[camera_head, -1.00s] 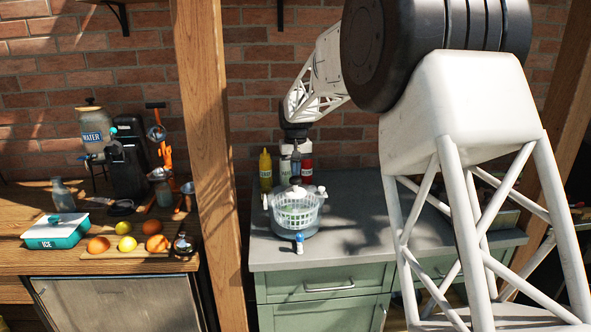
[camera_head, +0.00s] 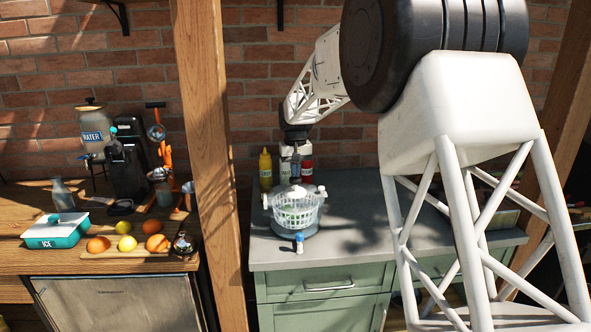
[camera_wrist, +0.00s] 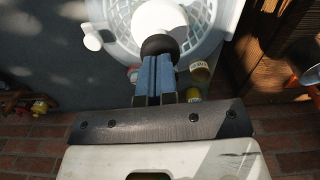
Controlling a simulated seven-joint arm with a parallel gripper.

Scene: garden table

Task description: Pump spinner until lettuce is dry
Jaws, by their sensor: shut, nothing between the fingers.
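My gripper (camera_head: 295,170) points down right above the middle of the spinner. In the wrist view my gripper (camera_wrist: 157,62) is shut, its blue fingers together with nothing between them. Its tips meet the dark knob (camera_wrist: 159,46) at the white centre (camera_wrist: 160,17) of the spinner; I cannot tell whether they touch. A white side handle (camera_wrist: 92,38) sticks out from the rim.
A yellow bottle (camera_head: 265,170) and a red bottle (camera_head: 306,163) stand behind the spinner by the brick wall. A small blue-capped shaker (camera_head: 299,243) stands in front. The grey counter (camera_head: 365,215) to the right is clear. A wooden post (camera_head: 211,150) rises on the left.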

